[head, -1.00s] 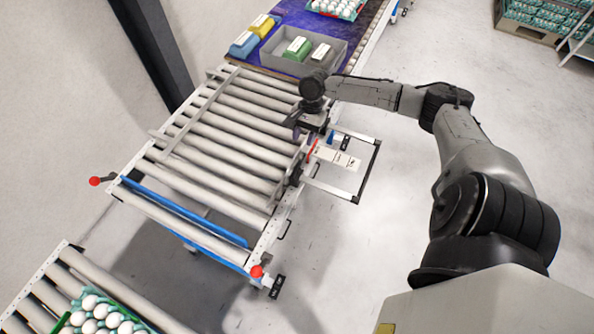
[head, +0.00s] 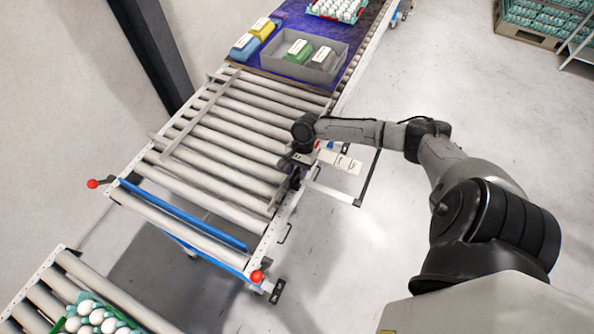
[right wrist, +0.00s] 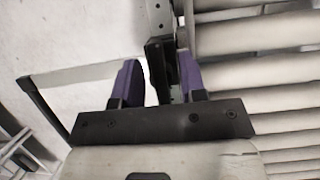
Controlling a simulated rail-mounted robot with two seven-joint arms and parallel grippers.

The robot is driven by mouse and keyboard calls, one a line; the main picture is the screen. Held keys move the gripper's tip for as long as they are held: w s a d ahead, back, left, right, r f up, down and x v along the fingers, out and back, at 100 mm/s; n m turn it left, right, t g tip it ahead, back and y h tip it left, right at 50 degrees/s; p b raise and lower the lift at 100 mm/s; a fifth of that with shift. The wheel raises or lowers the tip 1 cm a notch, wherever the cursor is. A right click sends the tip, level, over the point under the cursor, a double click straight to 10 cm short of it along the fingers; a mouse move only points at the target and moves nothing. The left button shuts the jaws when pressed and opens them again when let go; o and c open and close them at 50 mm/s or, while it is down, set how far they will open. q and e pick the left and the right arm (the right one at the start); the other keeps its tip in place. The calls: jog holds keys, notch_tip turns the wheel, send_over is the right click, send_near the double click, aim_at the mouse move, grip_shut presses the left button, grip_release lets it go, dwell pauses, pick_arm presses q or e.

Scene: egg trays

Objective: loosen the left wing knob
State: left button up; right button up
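A black wing knob (right wrist: 157,66) stands at the side rail of the roller conveyor in the right wrist view. My right gripper (right wrist: 158,60) has its two purple fingers on either side of this knob, with a gap showing at least on the left. Whether the right finger touches it I cannot tell. In the head view my right gripper (head: 295,176) points down at the conveyor's right edge and mostly covers the knob there. The frames do not settle whether this is the left knob. My left gripper is out of view.
The roller conveyor (head: 215,135) carries guide bars, one (head: 200,113) on its far side. A thin frame (head: 340,192) with white labels (head: 340,160) juts out right of the gripper. A grey bin (head: 335,75) stands on the purple belt. Red ball handles (head: 257,276) sit at the near end.

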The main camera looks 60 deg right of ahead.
grip_shut()
dwell(0.4)
